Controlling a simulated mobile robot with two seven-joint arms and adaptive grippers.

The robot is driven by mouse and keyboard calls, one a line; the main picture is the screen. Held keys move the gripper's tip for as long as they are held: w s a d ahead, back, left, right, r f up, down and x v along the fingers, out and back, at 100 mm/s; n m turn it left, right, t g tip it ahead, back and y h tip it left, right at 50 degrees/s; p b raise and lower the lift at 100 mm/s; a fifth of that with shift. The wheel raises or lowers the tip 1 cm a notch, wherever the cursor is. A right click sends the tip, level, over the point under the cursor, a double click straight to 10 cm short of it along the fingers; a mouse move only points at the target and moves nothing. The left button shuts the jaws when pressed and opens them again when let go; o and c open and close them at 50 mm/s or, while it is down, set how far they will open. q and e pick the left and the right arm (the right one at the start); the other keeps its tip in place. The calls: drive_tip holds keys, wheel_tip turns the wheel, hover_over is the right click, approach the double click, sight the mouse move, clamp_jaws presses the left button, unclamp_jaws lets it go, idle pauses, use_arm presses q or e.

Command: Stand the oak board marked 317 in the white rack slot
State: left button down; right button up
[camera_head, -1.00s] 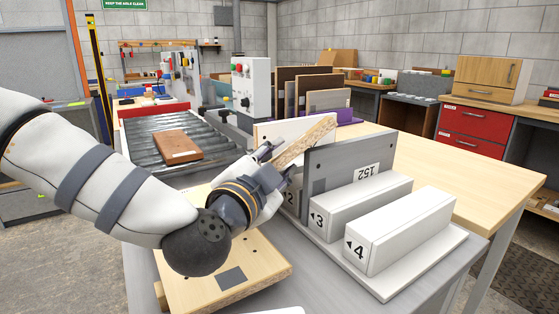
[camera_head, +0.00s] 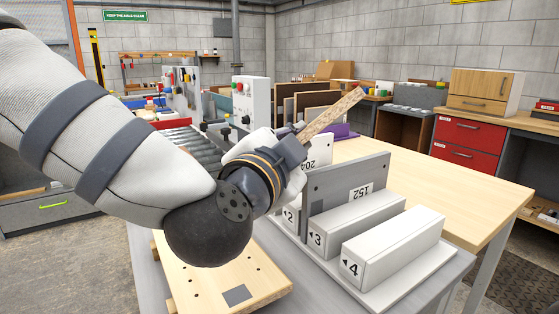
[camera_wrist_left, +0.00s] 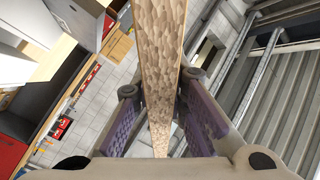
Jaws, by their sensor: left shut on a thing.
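My left gripper (camera_head: 297,146) is shut on a board (camera_head: 335,113). Its speckled chipboard edge shows, tilted up to the right above the rack; its face and any number are hidden. In the left wrist view the board's edge (camera_wrist_left: 160,50) runs between the two purple-padded fingers (camera_wrist_left: 160,95). The white rack (camera_head: 392,243) stands below and to the right, with blocks marked 2, 3 and 4. A grey board marked 152 (camera_head: 340,190) stands upright in it. A white board marked 204 (camera_head: 318,150) stands behind, partly hidden by the gripper. My right gripper is out of view.
A light wood panel with a grey patch (camera_head: 210,285) lies in front of the rack. A roller conveyor (camera_head: 198,147) is behind my arm. Brown boards (camera_head: 308,106) stand at the back. The wooden table (camera_head: 440,190) is clear to the right.

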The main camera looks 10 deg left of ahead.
use_arm(q)
drive_tip(key=s+d+r+p, duration=0.2)
drive_tip(key=s+d+r, duration=0.2)
drive_tip(key=r, duration=0.5)
drive_tip(key=shift+s+d+p, duration=0.25)
drive_tip(key=shift+s+p, duration=0.15)
drive_tip(key=shift+s, duration=0.7)
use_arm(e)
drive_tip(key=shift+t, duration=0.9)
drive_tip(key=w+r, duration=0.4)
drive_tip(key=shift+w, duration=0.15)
use_arm(q)
drive_tip(key=shift+r, duration=0.1)
drive_tip(key=s+a+r, duration=0.1)
drive_tip(key=s+r, duration=0.9)
drive_tip(key=r, duration=0.2)
drive_tip(key=shift+a+r, duration=0.2)
drive_tip(key=shift+r, duration=0.2)
